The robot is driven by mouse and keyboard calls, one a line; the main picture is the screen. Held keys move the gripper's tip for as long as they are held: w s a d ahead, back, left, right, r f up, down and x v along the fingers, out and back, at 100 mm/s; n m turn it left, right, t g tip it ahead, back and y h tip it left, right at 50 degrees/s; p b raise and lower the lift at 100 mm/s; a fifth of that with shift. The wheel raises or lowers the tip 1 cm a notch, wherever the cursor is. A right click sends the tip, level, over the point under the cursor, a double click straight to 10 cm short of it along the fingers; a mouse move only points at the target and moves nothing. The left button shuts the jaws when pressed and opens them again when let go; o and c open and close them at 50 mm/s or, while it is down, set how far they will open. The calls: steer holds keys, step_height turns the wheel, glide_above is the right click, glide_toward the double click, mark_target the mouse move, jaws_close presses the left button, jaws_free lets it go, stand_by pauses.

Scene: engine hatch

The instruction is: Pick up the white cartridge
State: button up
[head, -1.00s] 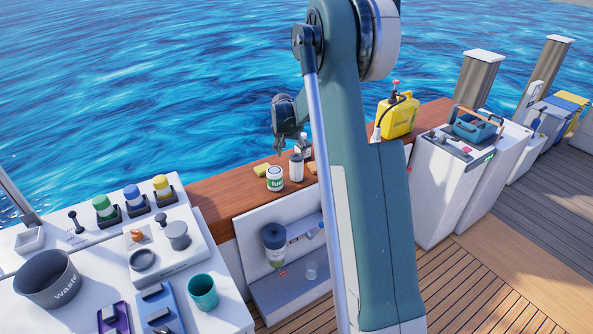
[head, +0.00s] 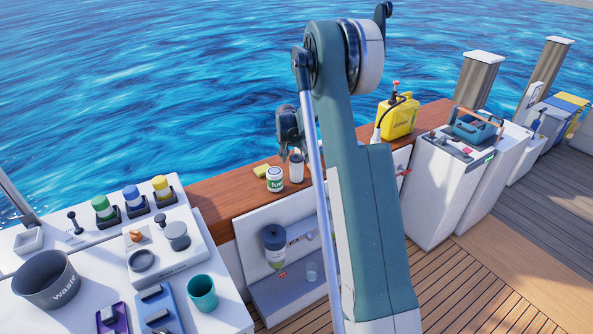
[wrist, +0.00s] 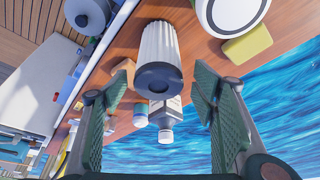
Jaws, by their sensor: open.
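The white cartridge (head: 296,170) stands on the wooden ledge (head: 232,193), just right of a green-labelled white jar (head: 275,180). In the wrist view the cartridge (wrist: 157,45) is a ribbed white cylinder with a dark round end facing me. My gripper (wrist: 163,82) is open, with one finger on each side of the cartridge's line and clear space on both sides. In the head view my gripper (head: 291,154) hangs just above the cartridge, pointing down. Nothing is held.
A yellow sponge (wrist: 247,44) and the jar's lid (wrist: 236,8) are at the right in the wrist view. A yellow jerrycan (head: 398,118) stands farther along the ledge. Water lies behind the ledge.

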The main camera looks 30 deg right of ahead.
steer(key=shift+x, duration=0.9)
steer(key=shift+b+x, duration=0.5)
steer(key=shift+x, duration=2.1)
steer(key=shift+d, duration=0.15)
steer(key=c, duration=1)
steer(key=shift+c, duration=0.2)
